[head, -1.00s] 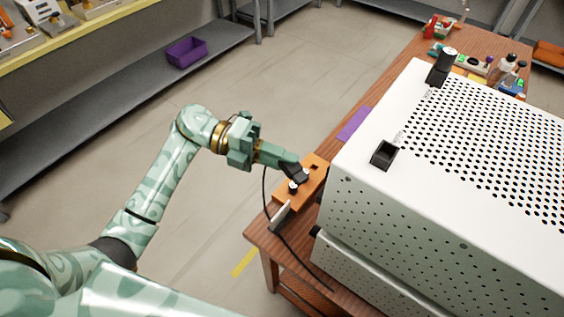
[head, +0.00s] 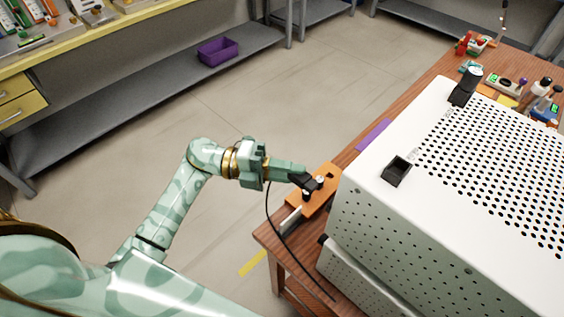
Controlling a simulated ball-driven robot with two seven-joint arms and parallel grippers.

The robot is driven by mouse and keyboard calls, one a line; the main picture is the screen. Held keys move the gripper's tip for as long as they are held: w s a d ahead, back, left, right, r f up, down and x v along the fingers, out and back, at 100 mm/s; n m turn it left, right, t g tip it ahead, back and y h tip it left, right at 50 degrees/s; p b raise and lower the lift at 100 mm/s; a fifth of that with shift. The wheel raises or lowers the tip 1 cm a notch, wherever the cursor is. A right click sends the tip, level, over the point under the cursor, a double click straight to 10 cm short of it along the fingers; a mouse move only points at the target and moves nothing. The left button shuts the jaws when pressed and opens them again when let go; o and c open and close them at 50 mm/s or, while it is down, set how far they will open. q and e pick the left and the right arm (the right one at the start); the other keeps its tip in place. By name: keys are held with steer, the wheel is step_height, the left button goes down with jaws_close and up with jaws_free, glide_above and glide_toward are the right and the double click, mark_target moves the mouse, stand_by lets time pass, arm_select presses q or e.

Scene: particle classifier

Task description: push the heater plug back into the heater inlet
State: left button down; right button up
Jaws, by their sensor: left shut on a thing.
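The black heater plug (head: 308,185) is between the fingertips of my left gripper (head: 298,178), which is shut on it. A thin black cable (head: 270,215) hangs from near the gripper and runs down past the table corner. The plug is at the orange block (head: 326,172) on the table's left edge. I cannot tell whether it touches the block or how deep it sits. A black square socket (head: 397,171) on top of the white perforated box (head: 430,140) looks empty; I cannot tell whether it is the heater inlet. My right gripper is not in view.
The big white box fills the right of the wooden table (head: 270,238). A purple strip (head: 373,134) lies behind the orange block. Small tools and bottles stand at the far end. Open floor lies left of the table, and a purple bin (head: 218,51) sits on a grey shelf.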

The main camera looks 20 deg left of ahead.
mark_target(307, 190)
arm_select(q)
steer(key=shift+s+d+p, duration=0.2)
steer(key=shift+s+d, duration=0.05)
steer(key=shift+d, duration=0.45)
steer(key=shift+s+d+p, duration=0.2)
steer(key=shift+d, duration=0.45)
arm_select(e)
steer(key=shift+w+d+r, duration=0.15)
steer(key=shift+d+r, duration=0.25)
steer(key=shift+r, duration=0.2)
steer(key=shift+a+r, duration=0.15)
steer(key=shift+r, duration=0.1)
arm_select(q)
steer(key=shift+s+d+p, duration=0.3)
steer(key=shift+d+p, duration=0.15)
steer(key=shift+d, duration=0.25)
steer(key=shift+s+d+p, duration=0.25)
steer(key=shift+d+p, duration=0.2)
steer(key=shift+d, duration=0.25)
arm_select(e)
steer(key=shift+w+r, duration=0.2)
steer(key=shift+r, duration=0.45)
arm_select(q)
steer(key=c, duration=1.2)
jaws_free()
steer(key=shift+d, duration=0.1)
steer(key=shift+o, duration=0.2)
